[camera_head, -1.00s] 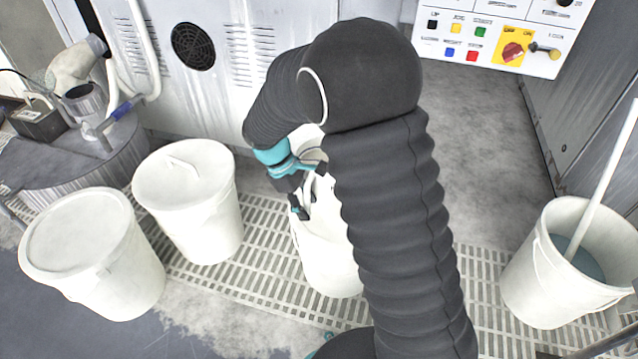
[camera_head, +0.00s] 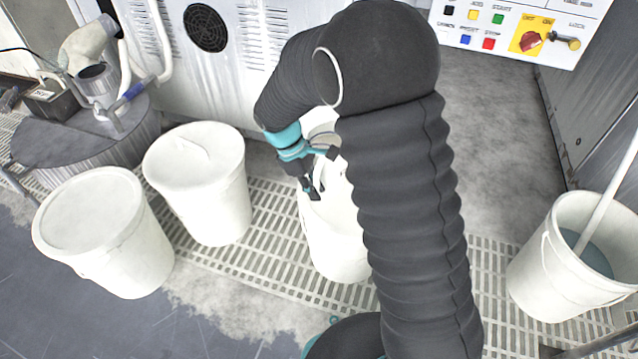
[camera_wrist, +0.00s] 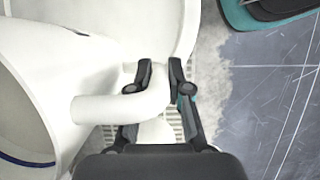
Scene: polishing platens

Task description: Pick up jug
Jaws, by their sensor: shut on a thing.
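The jug (camera_wrist: 45,70) is white, with a curved handle and a thin blue line at its round opening. It fills the left of the wrist view and lies tilted, its mouth toward the lower left. My gripper (camera_wrist: 162,75) is shut on the jug's handle, with a finger on each side. In the head view my gripper (camera_head: 314,190) is over the open white bin (camera_head: 336,240), partly behind my arm. A pale part of what looks like the jug (camera_head: 322,118) shows just behind it. Most of the jug is hidden there.
Two lidded white bins (camera_head: 205,190) (camera_head: 100,235) stand to the left. A bin with liquid and a pale stick (camera_head: 570,270) stands at the right. A machine cabinet (camera_head: 250,60) is behind, with a control panel (camera_head: 515,30). Grating (camera_head: 265,255) covers part of the floor.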

